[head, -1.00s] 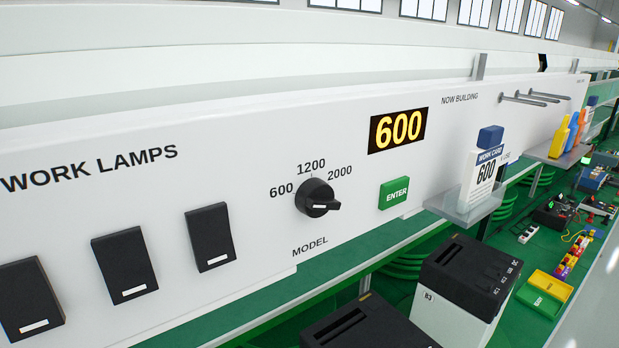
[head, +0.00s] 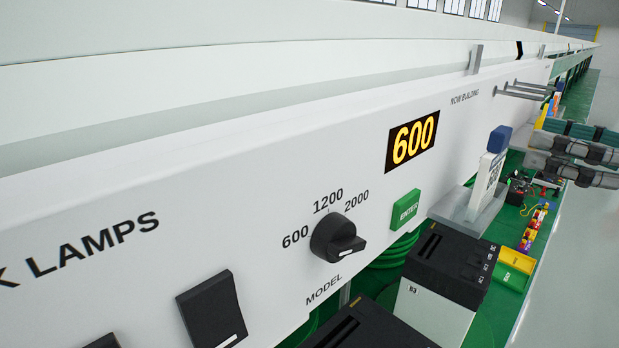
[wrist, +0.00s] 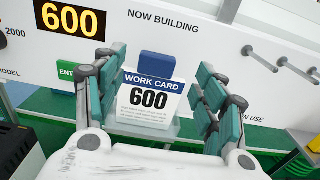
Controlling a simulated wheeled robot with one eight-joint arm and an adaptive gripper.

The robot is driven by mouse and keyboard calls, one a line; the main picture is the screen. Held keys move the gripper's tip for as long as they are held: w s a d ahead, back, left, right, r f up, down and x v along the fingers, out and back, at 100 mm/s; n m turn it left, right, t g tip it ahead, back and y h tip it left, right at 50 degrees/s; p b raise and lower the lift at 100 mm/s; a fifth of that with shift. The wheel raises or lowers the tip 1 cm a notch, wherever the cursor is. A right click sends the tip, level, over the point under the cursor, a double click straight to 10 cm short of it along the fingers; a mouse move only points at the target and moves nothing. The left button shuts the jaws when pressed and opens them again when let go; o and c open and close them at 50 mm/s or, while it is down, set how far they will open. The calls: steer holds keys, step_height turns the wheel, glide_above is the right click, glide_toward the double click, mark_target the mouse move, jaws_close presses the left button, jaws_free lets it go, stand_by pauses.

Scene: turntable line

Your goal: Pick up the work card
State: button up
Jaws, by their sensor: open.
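The work card (wrist: 150,100) is white with a blue header and the number 600. In the head view the card (head: 487,178) is seen nearly edge-on. My gripper (wrist: 160,90) is open, with one teal-padded finger on each side of the card in the wrist view. I cannot tell how far the fingertips are from it in depth. In the head view my gripper (head: 585,150) enters from the right, beyond the card.
The panel has a lit 600 display (head: 411,141), a green ENTER button (head: 405,210) and a black model knob (head: 338,238) left of the card. Metal pegs (head: 525,90) stick out farther along. Black-topped boxes (head: 450,262) and a yellow-green tray (head: 515,268) sit below.

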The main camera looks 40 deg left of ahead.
mark_target(503, 129)
steer(key=shift+w+a+p, duration=0.15)
steer(key=shift+a+p, duration=0.95)
steer(key=shift+a, duration=2.35)
steer(key=c, duration=1.5)
steer(key=shift+c, duration=0.2)
steer(key=shift+r, duration=0.2)
